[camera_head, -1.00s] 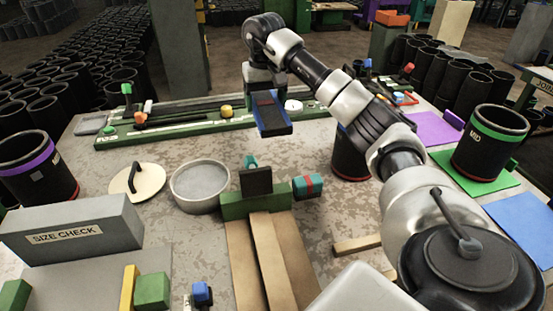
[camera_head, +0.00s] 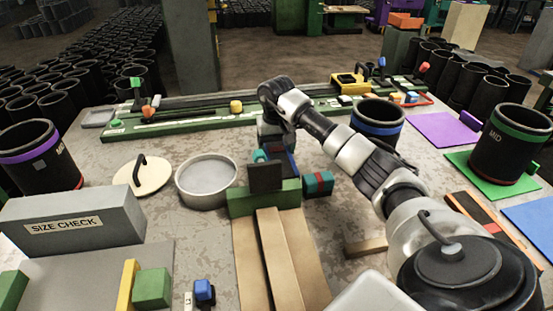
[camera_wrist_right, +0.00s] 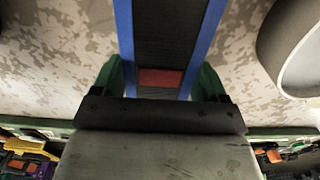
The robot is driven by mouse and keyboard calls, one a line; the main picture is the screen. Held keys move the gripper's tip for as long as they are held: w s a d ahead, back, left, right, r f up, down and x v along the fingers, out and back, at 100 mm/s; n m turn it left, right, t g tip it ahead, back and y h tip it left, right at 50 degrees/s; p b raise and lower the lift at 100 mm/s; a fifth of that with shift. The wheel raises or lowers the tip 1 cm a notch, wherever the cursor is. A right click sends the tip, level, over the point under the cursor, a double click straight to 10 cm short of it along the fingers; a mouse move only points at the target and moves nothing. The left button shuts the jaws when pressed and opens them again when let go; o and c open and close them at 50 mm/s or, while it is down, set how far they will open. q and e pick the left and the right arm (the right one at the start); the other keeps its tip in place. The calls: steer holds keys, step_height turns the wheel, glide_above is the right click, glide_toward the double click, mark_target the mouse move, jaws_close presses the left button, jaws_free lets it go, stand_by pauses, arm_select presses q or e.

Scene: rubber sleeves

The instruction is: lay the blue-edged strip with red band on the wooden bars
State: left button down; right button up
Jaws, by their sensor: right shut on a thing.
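My right gripper (camera_head: 274,143) is over the middle of the table, just behind the green block at the far end of the wooden bars (camera_head: 246,262). It is shut on the blue-edged strip (camera_head: 291,161), which is partly hidden behind the black plate in the head view. In the right wrist view the strip (camera_wrist_right: 170,40) is dark with blue edges and a red band, between the green fingers of the gripper (camera_wrist_right: 162,85). The bars lie side by side, with nothing on them. My left gripper is not in view.
The green block (camera_head: 240,203) carries an upright black plate (camera_head: 265,177). A grey round pan (camera_head: 207,182) stands to its left, a teal box with red band (camera_head: 318,183) to its right. An orange-edged strip (camera_head: 468,208) lies at right. A blue-banded cylinder (camera_head: 378,128) stands behind my arm.

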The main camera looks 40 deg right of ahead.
steer(key=shift+f, duration=2)
steer(key=shift+f, duration=0.15)
steer(key=o, duration=0.9)
steer(key=shift+o, duration=0.2)
